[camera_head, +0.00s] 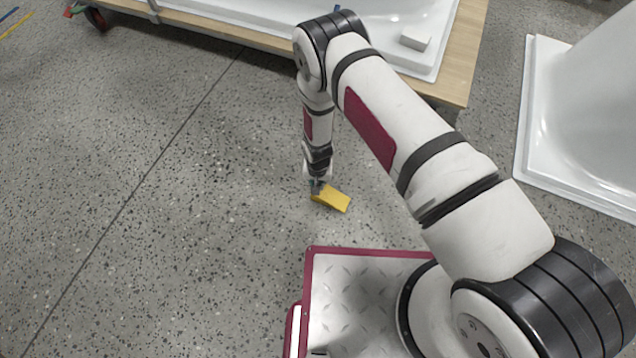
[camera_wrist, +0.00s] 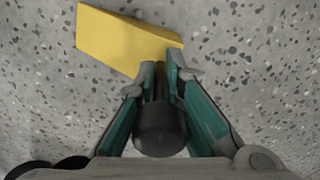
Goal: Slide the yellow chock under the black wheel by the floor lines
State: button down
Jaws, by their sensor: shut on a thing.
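The yellow chock (camera_head: 332,198) is a wedge at or just above the grey floor, at the tip of my arm. My gripper (camera_head: 317,184) points down and is shut at its left end. In the wrist view the chock (camera_wrist: 125,38) lies beyond my gripper's fingertips (camera_wrist: 163,68), its wide part to the left. A dark, round-ended bar (camera_wrist: 159,128) sits between the fingers; I cannot tell whether it is part of the chock. The black wheel (camera_head: 97,19) with a red mount is under the wooden platform at the far upper left.
Blue and yellow floor lines (camera_head: 14,22) are at the top left corner. A wooden platform (camera_head: 470,50) carries a white tub shell (camera_head: 250,12) and a small white block (camera_head: 415,38). Another white shell (camera_head: 585,100) stands at right. The speckled floor at left is clear.

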jog(key=shift+f, duration=0.1)
jog(key=c, duration=1.6)
grip_release()
notch_tip(320, 180, up, 12)
